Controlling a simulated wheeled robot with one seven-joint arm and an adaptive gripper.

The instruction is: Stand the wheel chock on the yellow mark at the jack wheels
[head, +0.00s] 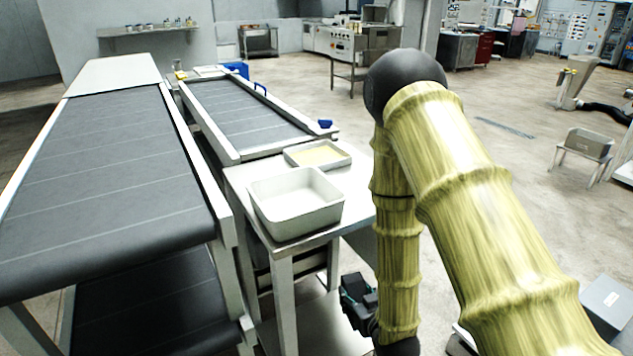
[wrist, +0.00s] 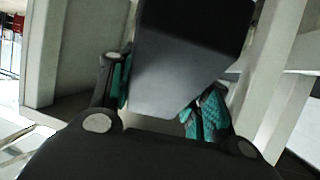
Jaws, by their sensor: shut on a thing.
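My gripper (head: 357,293) hangs low beside the right side of the white table, partly hidden by my arm in the head view. In the wrist view, the gripper (wrist: 163,98) has its teal finger pads on both sides of a dark grey block (wrist: 185,55), which looks like the wheel chock. The chock has a dark face and a lighter grey face and sits tilted in that picture. I cannot make it out clearly in the head view. I cannot make out the yellow mark or the jack wheels in either view.
The white table (head: 357,185) bears a deep white tub (head: 297,222) and a shallow tray (head: 301,157). Conveyor belts (head: 105,175) stand to the left. Pale frame members (wrist: 48,52) lie close around the gripper in the wrist view. Open floor lies to the right.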

